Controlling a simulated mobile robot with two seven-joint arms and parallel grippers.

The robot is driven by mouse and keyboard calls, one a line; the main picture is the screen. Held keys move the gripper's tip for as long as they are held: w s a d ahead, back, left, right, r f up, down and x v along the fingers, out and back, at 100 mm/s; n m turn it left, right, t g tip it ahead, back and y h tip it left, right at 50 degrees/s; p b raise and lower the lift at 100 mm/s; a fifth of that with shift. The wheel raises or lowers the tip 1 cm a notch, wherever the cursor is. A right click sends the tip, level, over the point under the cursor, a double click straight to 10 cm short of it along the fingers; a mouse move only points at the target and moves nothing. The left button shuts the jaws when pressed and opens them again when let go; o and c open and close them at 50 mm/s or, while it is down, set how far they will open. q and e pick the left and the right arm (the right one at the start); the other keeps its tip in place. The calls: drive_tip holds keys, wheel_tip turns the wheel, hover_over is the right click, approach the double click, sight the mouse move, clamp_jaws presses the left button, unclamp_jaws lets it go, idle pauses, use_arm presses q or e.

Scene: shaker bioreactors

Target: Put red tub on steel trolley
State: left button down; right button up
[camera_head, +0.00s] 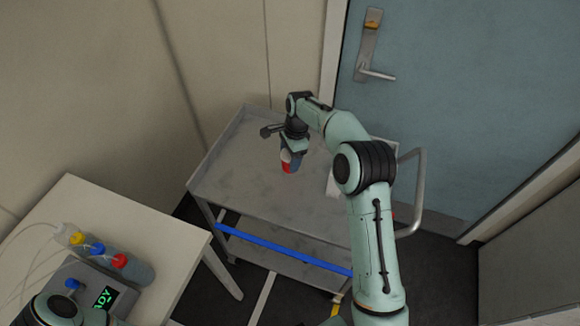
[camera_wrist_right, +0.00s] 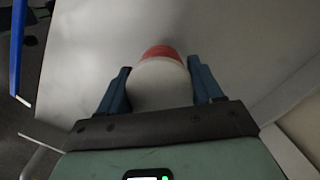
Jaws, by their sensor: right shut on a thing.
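The red tub (camera_head: 287,168) has a white upper part and a red part, and shows over the top of the steel trolley (camera_head: 235,172). My right gripper (camera_head: 291,152) points down and is shut on the tub. In the right wrist view the tub (camera_wrist_right: 160,80) sits between the two blue-grey fingers of the gripper (camera_wrist_right: 161,90), its red part at the far side. I cannot tell whether the tub touches the trolley top. My left gripper is out of view.
A white table (camera_head: 150,222) at the left holds bottles with yellow, blue and red caps (camera_head: 120,261) and a device with a green display (camera_head: 106,297). The trolley has a handle (camera_head: 421,190) at right and a blue front strip (camera_head: 280,249). Walls and a blue door (camera_head: 450,110) stand behind.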

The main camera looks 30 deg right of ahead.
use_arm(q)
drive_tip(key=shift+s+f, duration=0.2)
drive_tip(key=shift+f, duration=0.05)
use_arm(e)
drive_tip(key=shift+f, duration=2.35)
drive_tip(key=shift+f, duration=0.15)
drive_tip(key=o, duration=1.1)
drive_tip(key=r, duration=0.4)
drive_tip(key=d+r, duration=0.1)
drive_tip(key=r, duration=0.2)
drive_tip(key=r+p, duration=0.1)
drive_tip(key=r, duration=0.3)
drive_tip(key=shift+d+r, duration=0.35)
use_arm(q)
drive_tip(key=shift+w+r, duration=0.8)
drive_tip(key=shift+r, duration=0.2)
use_arm(e)
drive_tip(key=shift+s+r, duration=0.1)
drive_tip(key=shift+r, duration=0.1)
